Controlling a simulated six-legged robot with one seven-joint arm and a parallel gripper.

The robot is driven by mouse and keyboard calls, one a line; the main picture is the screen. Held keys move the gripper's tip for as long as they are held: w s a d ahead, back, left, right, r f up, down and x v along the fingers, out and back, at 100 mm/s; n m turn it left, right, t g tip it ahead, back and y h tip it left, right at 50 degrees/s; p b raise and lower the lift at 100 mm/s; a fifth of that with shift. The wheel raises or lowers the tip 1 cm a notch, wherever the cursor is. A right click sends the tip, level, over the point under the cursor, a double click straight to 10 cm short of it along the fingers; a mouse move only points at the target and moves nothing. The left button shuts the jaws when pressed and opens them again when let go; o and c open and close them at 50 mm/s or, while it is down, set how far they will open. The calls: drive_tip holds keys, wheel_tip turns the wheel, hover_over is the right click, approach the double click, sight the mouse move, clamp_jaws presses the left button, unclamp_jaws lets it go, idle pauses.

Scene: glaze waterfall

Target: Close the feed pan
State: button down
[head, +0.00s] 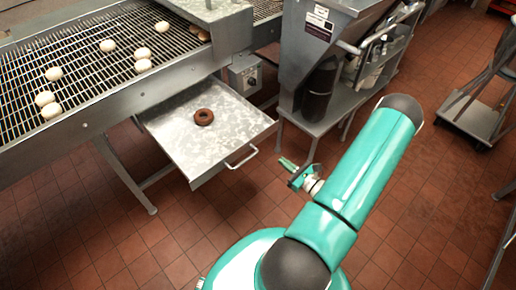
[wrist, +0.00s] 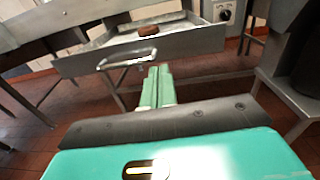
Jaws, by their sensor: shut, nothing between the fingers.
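In the wrist view the shut, empty fingers (wrist: 159,73) point toward the pan's front wall (wrist: 195,44), with the handle (wrist: 122,63) left of the fingertips. The pan's rear end is hidden under the machine.
A wire conveyor (head: 85,55) with several pale dough balls runs above the pan. A control box with a knob (head: 246,75) hangs beside it. A metal stand (head: 345,105) with a dark cylinder is at right. Tiled floor (head: 215,215) is clear in front.

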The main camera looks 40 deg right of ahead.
drive_tip(key=f, duration=0.1)
approach(257, 139)
drive_tip(key=shift+m+h, duration=0.3)
drive_tip(key=shift+m, duration=0.1)
drive_tip(key=w, duration=0.7)
drive_tip(key=shift+a, duration=0.4)
